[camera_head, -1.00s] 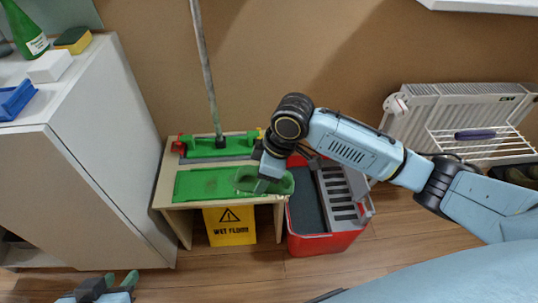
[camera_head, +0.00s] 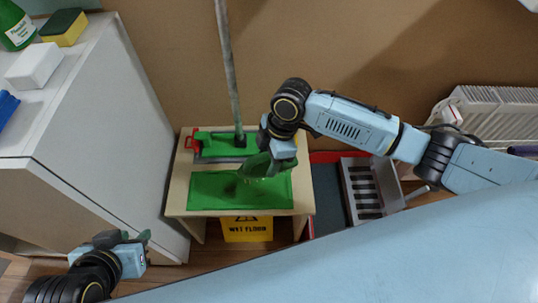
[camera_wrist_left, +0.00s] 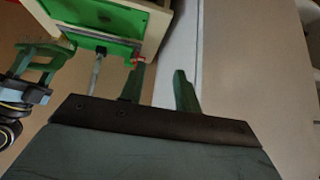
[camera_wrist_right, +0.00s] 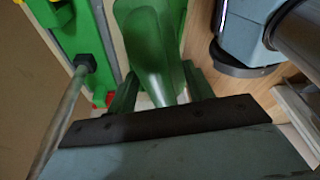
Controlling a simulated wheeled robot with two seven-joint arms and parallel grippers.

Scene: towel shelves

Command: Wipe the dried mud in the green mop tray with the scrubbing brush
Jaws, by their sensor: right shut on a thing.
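The green mop tray (camera_head: 212,192) lies on a small wooden table, with a faint dark mud patch (camera_head: 229,188) on it. My right gripper (camera_head: 276,158) is shut on the green scrubbing brush (camera_head: 259,167) over the tray's right half. The brush also shows in the right wrist view (camera_wrist_right: 146,45) between the fingers, and in the left wrist view (camera_wrist_left: 42,60) with pale bristles. I cannot tell whether the bristles touch the tray. My left gripper (camera_head: 146,244) is low at the left, left of the table; its fingers (camera_wrist_left: 160,88) are apart and empty.
A green mop head (camera_head: 222,144) with an upright pole (camera_head: 228,65) stands behind the tray. A white cabinet (camera_head: 110,170) is close on the left. A red bucket with grey wringer (camera_head: 365,190) is right of the table (camera_head: 300,185). A yellow wet-floor sign (camera_head: 247,229) is below.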

